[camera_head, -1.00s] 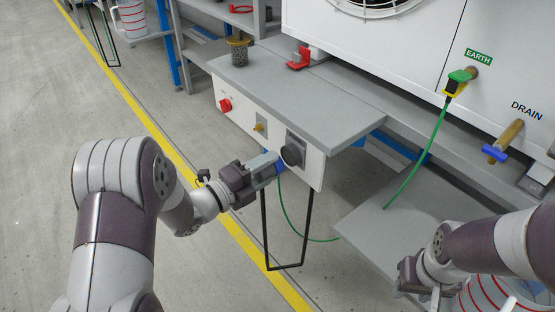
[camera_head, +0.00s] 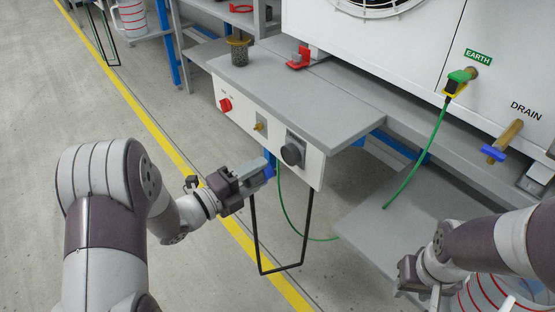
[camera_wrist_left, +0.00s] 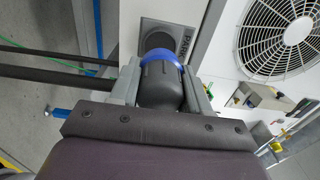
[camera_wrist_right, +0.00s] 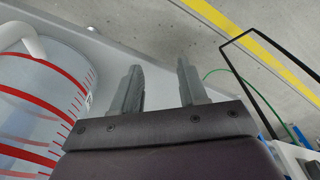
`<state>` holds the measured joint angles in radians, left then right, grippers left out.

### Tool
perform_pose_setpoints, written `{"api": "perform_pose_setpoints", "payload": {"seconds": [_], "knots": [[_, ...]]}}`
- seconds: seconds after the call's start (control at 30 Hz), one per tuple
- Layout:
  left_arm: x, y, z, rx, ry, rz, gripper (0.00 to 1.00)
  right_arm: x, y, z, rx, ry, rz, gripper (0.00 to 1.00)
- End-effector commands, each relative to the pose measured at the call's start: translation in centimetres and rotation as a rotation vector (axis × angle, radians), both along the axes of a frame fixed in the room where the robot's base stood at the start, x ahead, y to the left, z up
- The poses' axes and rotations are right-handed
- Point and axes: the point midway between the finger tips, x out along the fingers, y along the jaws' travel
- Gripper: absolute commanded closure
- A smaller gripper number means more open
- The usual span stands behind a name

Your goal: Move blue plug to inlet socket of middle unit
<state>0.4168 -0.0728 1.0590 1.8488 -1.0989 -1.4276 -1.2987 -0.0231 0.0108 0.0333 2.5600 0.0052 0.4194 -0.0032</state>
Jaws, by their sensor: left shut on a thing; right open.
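The blue plug (camera_head: 269,172) is in my left gripper (camera_head: 258,170), which is shut on it. In the left wrist view the plug (camera_wrist_left: 162,84) has a dark body with a blue ring at its front. It points at a dark round socket (camera_wrist_left: 158,38) labelled PARK. That socket (camera_head: 291,153) sits on the white bench panel, and in the head view a gap shows between it and the plug. My right gripper (camera_wrist_right: 160,85) is open and empty, low at the right in the head view (camera_head: 425,285). I cannot identify the inlet socket.
A white cabinet (camera_head: 400,60) with a fan carries an EARTH clamp (camera_head: 459,80) with a green cable and a DRAIN valve (camera_head: 502,142). A red-striped container (camera_wrist_right: 40,105) stands beside my right gripper. A black wire frame (camera_head: 282,268) hangs below the panel. Floor at left is clear.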

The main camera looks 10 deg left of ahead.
Motion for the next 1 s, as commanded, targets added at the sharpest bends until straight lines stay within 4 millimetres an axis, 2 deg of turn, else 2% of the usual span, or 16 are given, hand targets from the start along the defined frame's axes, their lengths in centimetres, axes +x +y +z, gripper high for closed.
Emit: {"api": "perform_pose_setpoints", "payload": {"seconds": [0.1, 0.17, 0.3, 0.4, 0.5, 0.6, 0.67, 1.0], "knots": [[0.0, 0.0, 0.1, -0.001, -0.001, 0.001, 1.0, 0.0, 0.0, 0.1, 0.0, 0.0, 0.0, 0.57], [0.4, -0.1, 0.9, -0.002, 0.0, 0.019, 1.0, 0.0, 0.0, 1.2, 0.0, 0.0, 0.0, 0.57], [2.3, -0.4, 4.0, -0.002, 0.007, 0.192, 1.0, 0.0, 0.0, 7.3, 0.0, 0.0, 0.0, 0.57], [2.7, 0.0, 4.0, 0.002, 0.012, 0.369, 1.0, 0.0, 0.0, 11.2, 0.0, -0.001, 0.0, 0.57], [2.1, 0.9, 3.4, 0.005, 0.01, 0.523, 1.0, 0.0, 0.0, 13.8, 0.0, -0.001, 0.0, 0.57], [1.3, 1.8, 2.7, 0.005, 0.003, 0.621, 1.0, 0.0, 0.0, 14.8, 0.0, 0.0, 0.0, 0.57], [1.0, 2.1, 2.3, 0.004, 0.002, 0.651, 1.0, 0.0, 0.0, 14.9, 0.0, 0.0, 0.0, 0.57], [1.0, 2.3, 2.0, 0.0, -0.001, 0.663, 1.0, 0.0, 0.0, 14.6, 0.0, 0.0, 0.0, 0.57]]}}
